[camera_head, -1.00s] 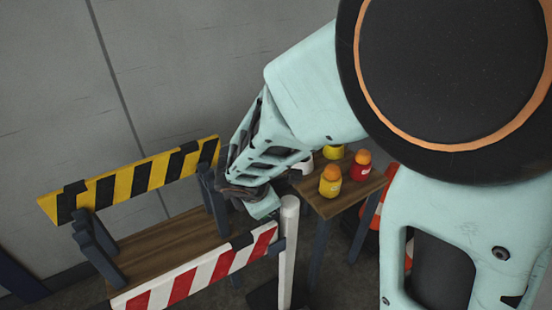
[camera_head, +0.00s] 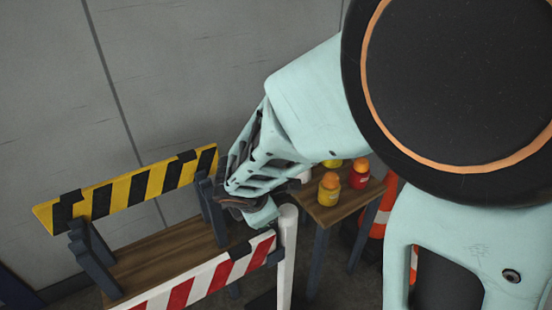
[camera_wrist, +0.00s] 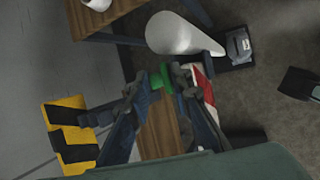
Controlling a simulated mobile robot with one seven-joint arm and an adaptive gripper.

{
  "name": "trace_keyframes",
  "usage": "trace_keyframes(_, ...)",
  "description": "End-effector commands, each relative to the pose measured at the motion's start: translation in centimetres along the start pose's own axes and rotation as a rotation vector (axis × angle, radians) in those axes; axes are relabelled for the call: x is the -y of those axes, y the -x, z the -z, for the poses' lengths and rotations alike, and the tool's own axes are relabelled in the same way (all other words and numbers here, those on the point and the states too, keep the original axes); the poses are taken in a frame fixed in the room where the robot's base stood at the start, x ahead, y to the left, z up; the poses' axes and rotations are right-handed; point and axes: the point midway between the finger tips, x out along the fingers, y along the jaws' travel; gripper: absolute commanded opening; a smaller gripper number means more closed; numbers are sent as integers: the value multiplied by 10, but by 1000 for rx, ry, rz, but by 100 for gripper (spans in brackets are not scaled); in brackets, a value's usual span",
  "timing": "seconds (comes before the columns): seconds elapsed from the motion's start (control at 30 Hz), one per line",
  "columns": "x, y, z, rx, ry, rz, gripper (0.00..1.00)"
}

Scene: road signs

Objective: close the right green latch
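In the head view, my gripper (camera_head: 250,212) is low at the right end of the barrier, just left of the white post (camera_head: 287,255). The latch is hidden there behind my gripper. The red-white striped board (camera_head: 208,281) and the yellow-black striped board (camera_head: 128,190) belong to the barrier.
A wooden shelf (camera_head: 165,252) lies between the boards. A small wooden table (camera_head: 325,211) at the right holds yellow and red bottles with orange tops. A grey wall is at the back.

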Motion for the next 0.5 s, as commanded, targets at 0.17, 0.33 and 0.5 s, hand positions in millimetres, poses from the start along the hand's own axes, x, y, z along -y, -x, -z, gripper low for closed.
trace_keyframes(0.17,-4,2,0,-1,-2,-8,30)
trace_keyframes(0.33,-2,1,0,0,-1,-4,30)
trace_keyframes(0.5,-5,8,-3,1,-4,-6,30)
